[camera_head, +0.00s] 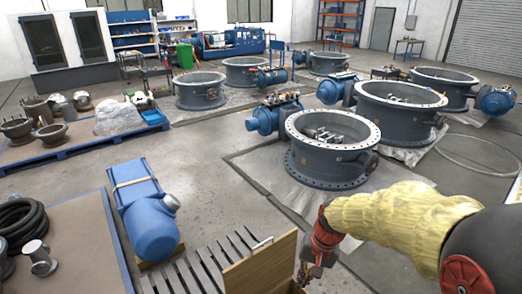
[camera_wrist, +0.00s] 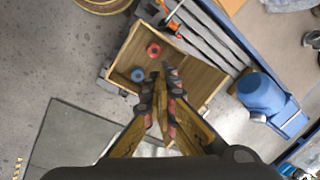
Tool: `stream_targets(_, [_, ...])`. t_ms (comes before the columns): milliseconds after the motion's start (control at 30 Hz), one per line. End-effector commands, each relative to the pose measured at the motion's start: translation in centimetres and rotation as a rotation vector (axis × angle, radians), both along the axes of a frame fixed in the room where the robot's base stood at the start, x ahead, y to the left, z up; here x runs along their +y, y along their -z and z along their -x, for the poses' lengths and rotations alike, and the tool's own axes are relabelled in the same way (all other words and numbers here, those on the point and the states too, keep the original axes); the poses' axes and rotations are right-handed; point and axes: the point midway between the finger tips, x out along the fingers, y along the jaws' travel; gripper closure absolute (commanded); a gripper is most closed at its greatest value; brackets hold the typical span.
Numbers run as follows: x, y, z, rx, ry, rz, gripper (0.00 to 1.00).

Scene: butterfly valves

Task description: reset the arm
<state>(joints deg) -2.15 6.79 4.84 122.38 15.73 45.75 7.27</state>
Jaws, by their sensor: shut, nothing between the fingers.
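My arm, in a yellow cover, reaches in from the right in the head view. My gripper (camera_head: 308,276) hangs low at the bottom edge there, beside an open wooden box (camera_head: 262,268). In the wrist view my gripper (camera_wrist: 160,78) is shut, with its fingertips together and empty. It points over the wooden box (camera_wrist: 200,76). A red ring-shaped part (camera_wrist: 153,49) and a blue ring-shaped part (camera_wrist: 138,75) lie in the box, apart from the fingers. The inside of the box is hidden in the head view.
A slatted pallet (camera_head: 205,268) bears the box. A blue actuator (camera_head: 148,215) stands to its left. A large flanged valve body (camera_head: 332,150) stands behind the gripper, with several more beyond. Open concrete floor (camera_head: 215,165) lies between the valves and the left pallets.

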Motion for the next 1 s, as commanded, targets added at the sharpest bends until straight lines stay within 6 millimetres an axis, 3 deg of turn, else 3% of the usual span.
stream_targets(200, [-2.6, -2.1, 6.3, -0.08, -0.165, 0.084, 1.0])
stream_targets(500, [-5.6, -3.3, 13.4, -0.212, -0.262, 0.195, 1.0])
stream_targets(733, [-6.7, -4.0, 16.7, -0.368, -0.252, 0.246, 1.0])
stream_targets(1000, [-6.9, -5.3, 17.7, -0.501, -0.227, 0.263, 1.0])
